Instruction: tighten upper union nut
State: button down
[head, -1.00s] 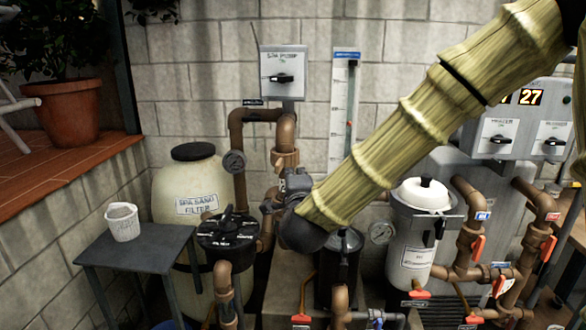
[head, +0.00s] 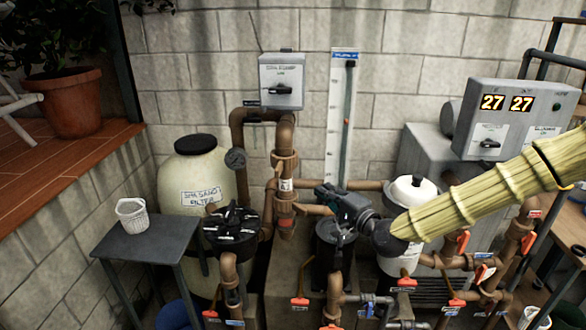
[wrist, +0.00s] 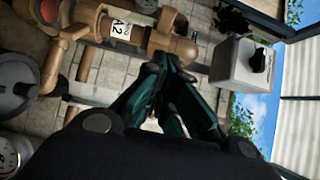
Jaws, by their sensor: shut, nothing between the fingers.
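The upper union nut (head: 284,160) is a brown ring on the vertical pipe below the switch box, above a white label. In the wrist view the pipe runs sideways, and the nut (wrist: 166,38) is beside the label marked A2. A lower brown collar (head: 285,207) sits beneath the label. My gripper (head: 322,190) is shut and empty, right of the pipe and pointing towards it. Its teal fingers (wrist: 168,66) come together in the wrist view, with their tips over the edge of the nut. I cannot tell whether they touch it.
The grey switch box (head: 281,80) is above the pipe. A sand filter tank (head: 188,170) and a black-lidded pot (head: 232,228) stand left. A flow gauge (head: 340,110) is on the wall behind. Orange-handled valves (head: 300,301) crowd the front. A small table (head: 150,240) holds a white basket (head: 132,215).

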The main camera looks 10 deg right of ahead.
jog(key=p, duration=0.4)
send_near(282, 168)
jog(key=w+d, duration=0.2)
jog(key=w, duration=0.1)
jog(key=shift+w+a+f+p, duration=0.1)
jog(key=shift+w+a+p, duration=0.15)
jog(key=shift+a+p, duration=0.3)
jog(key=shift+w+a+r+p, duration=0.1)
jog(key=shift+w+a+p, duration=0.2)
jog(key=shift+a, duration=0.35)
jog(key=shift+w+a+f+p, duration=0.1)
jog(key=shift+w+a+p, duration=0.15)
jog(key=shift+a+p, duration=0.3)
jog(key=shift+a, duration=0.15)
